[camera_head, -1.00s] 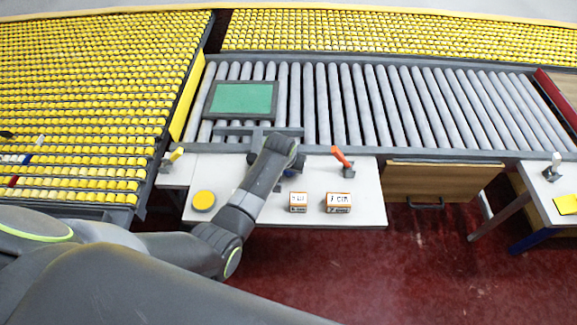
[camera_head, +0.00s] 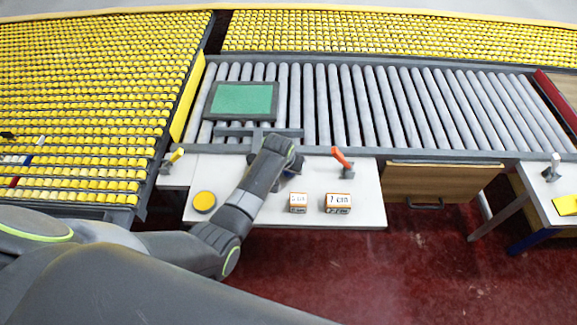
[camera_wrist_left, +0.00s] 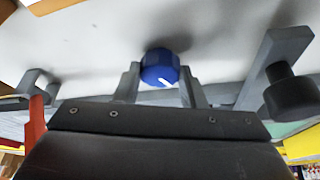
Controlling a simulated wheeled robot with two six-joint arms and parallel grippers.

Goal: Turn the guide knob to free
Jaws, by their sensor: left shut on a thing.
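The guide knob (camera_wrist_left: 160,66) is blue with a white mark on its face, seen in the left wrist view against the pale table surface. My left gripper (camera_wrist_left: 160,78) has one finger on each side of the knob and is shut on it. The white mark lies low on the knob, slanting slightly. In the head view my left wrist covers most of the knob, and only a bit of blue shows beside it. Which setting the mark points to cannot be read. My right gripper is in neither view.
The white table (camera_head: 365,210) holds a yellow disc (camera_head: 204,201), two small orange-and-white boxes (camera_head: 338,203) and an orange lever (camera_head: 341,157). Behind it a green panel in a dark frame (camera_head: 243,99) lies on grey rollers (camera_head: 410,105). A wooden drawer (camera_head: 440,182) is to the right.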

